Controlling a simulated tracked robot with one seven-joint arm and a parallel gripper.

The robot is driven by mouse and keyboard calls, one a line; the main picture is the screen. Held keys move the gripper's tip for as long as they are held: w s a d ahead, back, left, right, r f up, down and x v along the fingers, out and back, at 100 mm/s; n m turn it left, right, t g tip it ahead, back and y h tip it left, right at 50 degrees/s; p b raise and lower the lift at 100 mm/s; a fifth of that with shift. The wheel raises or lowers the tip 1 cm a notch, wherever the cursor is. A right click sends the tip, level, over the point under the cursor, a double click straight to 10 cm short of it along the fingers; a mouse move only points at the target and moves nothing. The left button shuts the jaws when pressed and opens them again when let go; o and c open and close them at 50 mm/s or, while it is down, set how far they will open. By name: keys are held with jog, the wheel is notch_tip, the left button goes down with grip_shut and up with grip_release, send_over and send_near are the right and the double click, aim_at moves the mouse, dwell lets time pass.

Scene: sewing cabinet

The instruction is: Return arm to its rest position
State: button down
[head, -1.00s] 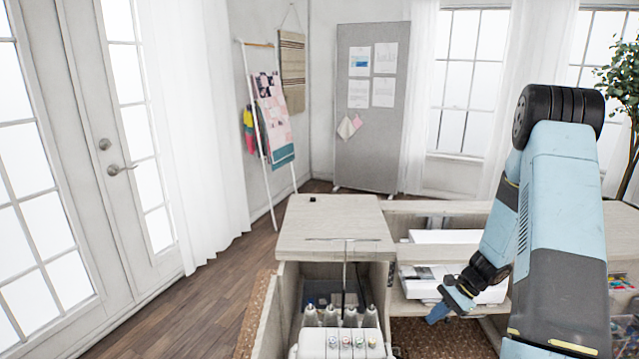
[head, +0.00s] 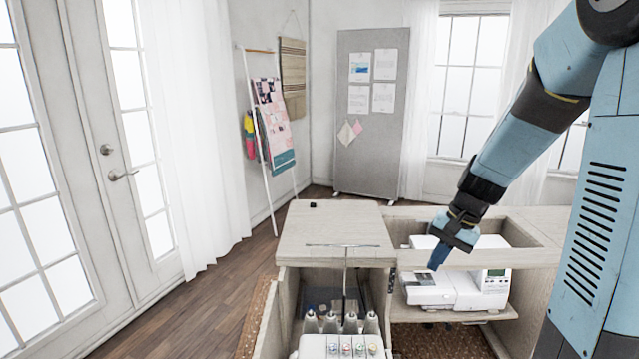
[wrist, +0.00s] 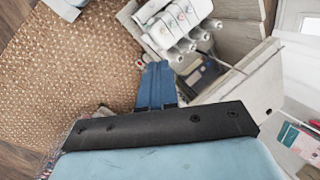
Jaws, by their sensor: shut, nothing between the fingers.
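My arm reaches in from the right in the head view. My gripper (head: 438,258) points downward, with its blue fingers in front of and above the white sewing machine (head: 455,290) in the cabinet's opening. In the wrist view the blue fingers of my gripper (wrist: 158,75) lie together, with nothing seen between them. The sewing cabinet (head: 335,232) stands below and left of the gripper. The gripper looks apart from the machine, though its exact distance is hard to tell.
A white serger (head: 340,345) with several thread cones sits in the cabinet's left compartment. It also shows near the fingers in the wrist view (wrist: 175,25). A woven rug (wrist: 75,60) lies on the floor. Wooden floor (head: 215,290) is open at left, beside the glass doors (head: 60,180).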

jog(key=s+a+r+n+t+h, duration=0.1)
jog(key=s+r+n+t+h, duration=0.1)
jog(key=s+r, duration=0.5)
jog(key=s+a+r+n+t+h, duration=0.1)
jog(key=s+a+r+n+t, duration=0.1)
jog(key=s+r, duration=0.6)
jog(key=shift+s+n+t+h, duration=0.4)
jog(key=shift+s+n, duration=0.4)
jog(key=shift+s, duration=0.85)
